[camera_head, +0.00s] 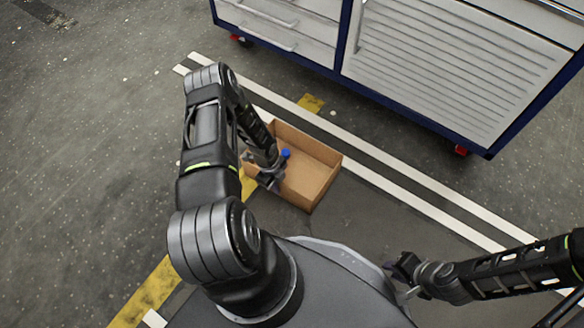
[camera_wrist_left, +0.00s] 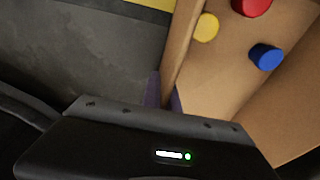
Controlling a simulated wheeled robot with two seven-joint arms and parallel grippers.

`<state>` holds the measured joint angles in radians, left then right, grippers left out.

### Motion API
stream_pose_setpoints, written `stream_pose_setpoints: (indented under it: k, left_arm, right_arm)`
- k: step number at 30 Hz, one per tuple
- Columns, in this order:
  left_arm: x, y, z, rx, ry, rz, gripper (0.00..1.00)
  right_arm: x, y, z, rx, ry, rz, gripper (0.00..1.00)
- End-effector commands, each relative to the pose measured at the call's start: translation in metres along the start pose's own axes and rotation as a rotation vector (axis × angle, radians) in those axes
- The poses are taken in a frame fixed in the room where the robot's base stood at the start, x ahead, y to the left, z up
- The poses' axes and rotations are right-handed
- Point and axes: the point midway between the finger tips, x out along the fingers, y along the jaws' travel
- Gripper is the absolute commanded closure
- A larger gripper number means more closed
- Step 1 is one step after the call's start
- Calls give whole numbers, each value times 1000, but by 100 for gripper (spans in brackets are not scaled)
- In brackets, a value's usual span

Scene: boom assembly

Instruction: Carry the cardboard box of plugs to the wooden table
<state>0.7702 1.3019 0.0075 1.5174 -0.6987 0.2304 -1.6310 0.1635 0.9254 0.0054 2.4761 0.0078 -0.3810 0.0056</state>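The open cardboard box (camera_head: 312,183) is in front of me in the head view, to the right of my left forearm. Inside it is a blue plug (camera_head: 286,153); the left wrist view shows a blue plug (camera_wrist_left: 266,57), a red plug (camera_wrist_left: 252,6) and a yellow plug (camera_wrist_left: 206,27). My left gripper (camera_head: 268,181) is at the box's near left wall. Its fingertips (camera_wrist_left: 165,92) sit closely on both sides of that wall and appear shut on it. My right gripper (camera_head: 400,278) is empty, apart from the box, with fingers spread. No wooden table is in view.
A blue and grey tool cabinet (camera_head: 445,70) on red casters stands beyond the box. White lines (camera_head: 430,205) and a yellow line (camera_head: 150,292) mark the dark floor. The floor at the left is clear.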

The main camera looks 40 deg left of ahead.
Motion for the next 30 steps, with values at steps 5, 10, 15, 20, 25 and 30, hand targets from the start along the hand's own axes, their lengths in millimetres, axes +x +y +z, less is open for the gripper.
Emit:
stream_pose_setpoints:
  k: [5, 10, 15, 20, 25, 30]
  left_arm:
    - [0, 0, 0, 0, 0, -1, 100]
    - [0, 0, 0, 0, 0, -1, 100]
    - [-9, 0, -1, 0, 0, -1, 100]
    - [-34, -1, -5, 1, -1, -2, 100]
    - [-68, -1, -10, 2, -1, -2, 100]
    - [-93, -1, -14, 3, 0, -1, 100]
  right_arm:
    - [0, 0, 0, 0, 0, 0, 78]
    - [0, 0, 0, 0, 0, 0, 78]
    - [-5, -2, 0, 0, -1, 0, 78]
    - [-16, -5, 1, -1, -7, 0, 78]
    - [-30, -10, 3, -2, -14, 0, 78]
    - [-38, -13, 5, -4, -21, -2, 78]
